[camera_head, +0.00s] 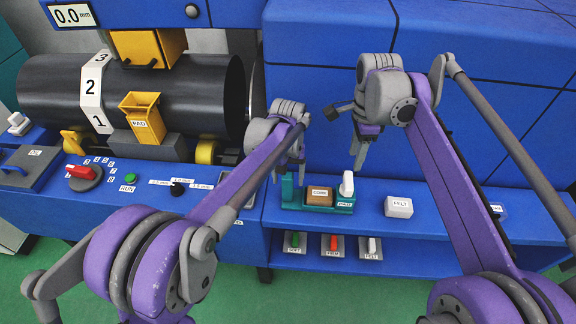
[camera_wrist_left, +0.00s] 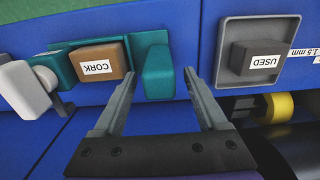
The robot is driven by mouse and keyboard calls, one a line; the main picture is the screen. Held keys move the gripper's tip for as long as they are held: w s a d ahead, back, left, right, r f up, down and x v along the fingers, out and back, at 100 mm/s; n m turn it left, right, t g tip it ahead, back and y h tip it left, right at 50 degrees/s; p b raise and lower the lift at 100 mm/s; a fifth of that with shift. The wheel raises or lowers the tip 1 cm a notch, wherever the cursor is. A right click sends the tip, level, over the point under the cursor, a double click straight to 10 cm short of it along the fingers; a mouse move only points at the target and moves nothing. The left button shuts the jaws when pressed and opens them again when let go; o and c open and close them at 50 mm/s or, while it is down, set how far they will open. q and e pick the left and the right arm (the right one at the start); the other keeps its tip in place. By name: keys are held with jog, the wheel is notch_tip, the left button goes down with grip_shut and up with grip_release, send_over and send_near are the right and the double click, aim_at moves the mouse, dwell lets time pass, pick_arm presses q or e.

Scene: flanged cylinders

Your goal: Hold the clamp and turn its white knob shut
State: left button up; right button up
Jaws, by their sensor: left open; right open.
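The teal clamp (camera_head: 288,190) sits on the blue ledge, with a brown pad marked CORK (camera_head: 319,196) between its ends. Its white knob (camera_head: 347,184) stands at the right end. In the left wrist view the clamp's teal end block (camera_wrist_left: 157,72) lies ahead of and between the fingertips of my open left gripper (camera_wrist_left: 163,78); whether they touch it I cannot tell. The cork pad (camera_wrist_left: 97,66) and white knob (camera_wrist_left: 30,92) show further left there. My right gripper (camera_head: 346,135) is open and empty, above the knob and apart from it.
A white FELT block (camera_head: 398,207) lies right of the clamp. Several colored handles, including a red one (camera_head: 333,243), sit on the lower shelf. A grey tray (camera_wrist_left: 228,75) holds a dark USED block (camera_wrist_left: 255,60). A dark roller (camera_head: 185,95) stands at the left.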

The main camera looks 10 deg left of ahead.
aim_at(349, 180)
pick_arm(q)
jog(key=shift+f, duration=1.05)
grip_shut()
dwell(1.1)
pick_arm(e)
jog(key=shift+o, duration=0.7)
jog(key=o, duration=0.7)
jog(key=shift+r+m, duration=0.65)
jog(key=shift+m, duration=0.15)
jog(key=shift+c, duration=0.2)
notch_tip(349, 180, down, 12)
